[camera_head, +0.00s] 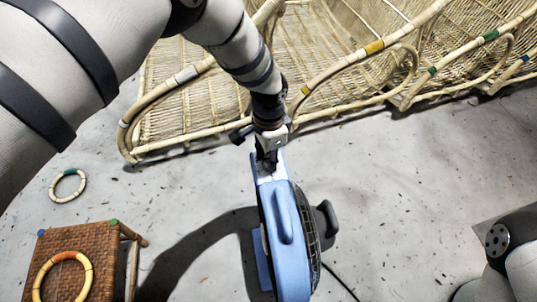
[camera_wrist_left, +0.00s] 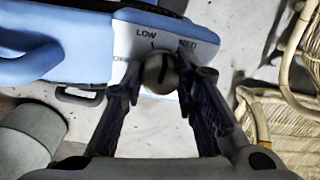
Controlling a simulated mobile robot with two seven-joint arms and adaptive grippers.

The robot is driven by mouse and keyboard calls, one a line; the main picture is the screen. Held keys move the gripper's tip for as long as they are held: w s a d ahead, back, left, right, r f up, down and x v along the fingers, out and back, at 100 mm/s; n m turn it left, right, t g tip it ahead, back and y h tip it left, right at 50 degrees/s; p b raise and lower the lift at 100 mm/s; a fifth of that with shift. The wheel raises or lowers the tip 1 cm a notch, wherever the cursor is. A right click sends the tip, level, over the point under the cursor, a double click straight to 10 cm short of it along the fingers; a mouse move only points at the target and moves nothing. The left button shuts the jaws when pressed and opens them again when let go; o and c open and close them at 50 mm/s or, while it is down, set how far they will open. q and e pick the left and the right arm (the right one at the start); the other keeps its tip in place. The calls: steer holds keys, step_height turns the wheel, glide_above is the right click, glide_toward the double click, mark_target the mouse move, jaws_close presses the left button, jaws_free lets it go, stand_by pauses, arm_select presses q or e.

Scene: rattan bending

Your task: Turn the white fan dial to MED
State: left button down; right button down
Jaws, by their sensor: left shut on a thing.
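The blue fan (camera_head: 285,225) stands on the floor, with a white control panel at its top end. In the left wrist view the panel (camera_wrist_left: 150,38) carries the labels LOW and MED. The round dial (camera_wrist_left: 160,72) below them is pale grey with a dark mark line. My left gripper (camera_wrist_left: 160,85) has its fingers on either side of the dial and is shut on it. In the head view the left gripper (camera_head: 268,160) is at the fan's panel end, and the dial is hidden there. My right gripper is not seen; only part of my right arm shows at lower right.
Another ring (camera_head: 67,186) lies on the floor. A dark cord (camera_head: 340,283) trails from the fan. The floor right of the fan is mostly clear.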

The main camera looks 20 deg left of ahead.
mark_target(268, 158)
arm_select(q)
steer(key=m, duration=0.5)
steer(key=shift+m, duration=0.4)
stand_by(0.4)
steer(key=c, duration=1.3)
jaws_free()
step_height(268, 158, up, 12)
